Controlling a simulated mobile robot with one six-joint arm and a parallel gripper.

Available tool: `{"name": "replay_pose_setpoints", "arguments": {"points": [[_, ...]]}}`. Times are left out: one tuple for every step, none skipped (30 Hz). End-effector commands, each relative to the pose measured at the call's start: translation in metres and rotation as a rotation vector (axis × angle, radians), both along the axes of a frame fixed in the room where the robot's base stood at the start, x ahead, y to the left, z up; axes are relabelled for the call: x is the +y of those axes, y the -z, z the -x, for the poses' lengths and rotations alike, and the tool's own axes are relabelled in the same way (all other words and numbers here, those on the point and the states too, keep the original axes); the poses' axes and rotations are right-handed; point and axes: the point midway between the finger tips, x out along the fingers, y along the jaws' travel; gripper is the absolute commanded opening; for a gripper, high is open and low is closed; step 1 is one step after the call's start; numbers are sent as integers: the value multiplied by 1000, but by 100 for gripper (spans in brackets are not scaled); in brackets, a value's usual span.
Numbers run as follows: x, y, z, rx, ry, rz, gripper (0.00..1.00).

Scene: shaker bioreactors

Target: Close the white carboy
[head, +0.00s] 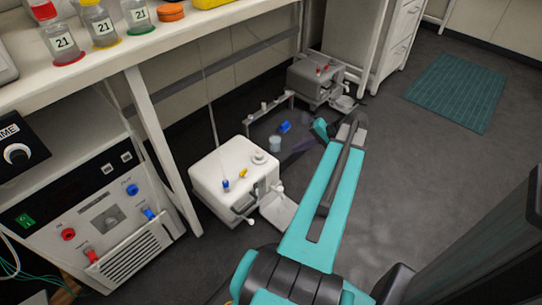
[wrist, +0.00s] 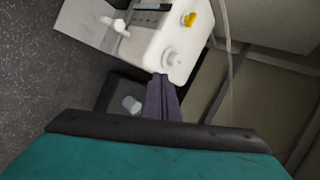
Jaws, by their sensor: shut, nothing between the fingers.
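The white carboy (head: 225,180) stands on the floor beside the bench, with a round white neck (head: 260,157) on top; I cannot tell whether a lid is on it. A blue fitting (head: 226,185) and a yellow fitting (head: 243,173) are also on its top. The carboy shows in the wrist view (wrist: 150,48), with its neck (wrist: 173,58) just beyond my fingertips. My gripper (wrist: 161,77) is shut and empty, its dark purple fingers close to the carboy. A small translucent cup-like piece (head: 275,144) lies behind the carboy; a pale piece (wrist: 131,104) shows beside my fingers.
A blue piece (head: 284,127) lies farther back. A grey carboy (head: 315,80) with red fittings stands near the drawers (head: 400,35). The bench (head: 130,60) overhangs on the left, above a control unit (head: 105,215). The floor to the right is open, with a green mat (head: 460,92).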

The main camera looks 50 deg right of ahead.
Motion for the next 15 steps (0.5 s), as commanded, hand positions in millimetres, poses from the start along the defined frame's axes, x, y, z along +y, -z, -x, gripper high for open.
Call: {"name": "replay_pose_setpoints", "arguments": {"points": [[0, 0, 0, 0, 0, 0, 0], [0, 0, 0, 0, 0, 0, 0], [0, 0, 0, 0, -1, -1, 0], [0, 0, 0, 0, -1, -1, 0], [0, 0, 0, 0, -1, -1, 0], [0, 0, -1, 0, -1, 0, 0], [0, 0, -1, 0, -1, 0, 0], [1, 0, -1, 0, -1, 0, 0], [1, 1, -1, 0, -1, 0, 0], [1, 2, -2, 0, -2, -1, 0], [1, 2, -3, 0, -2, -1, 0], [2, 4, -4, 0, -2, -1, 0], [3, 5, -5, 0, -2, -1, 0], [3, 7, -6, 0, -2, -1, 0], [4, 9, -8, 0, -3, 0, 0]]}}
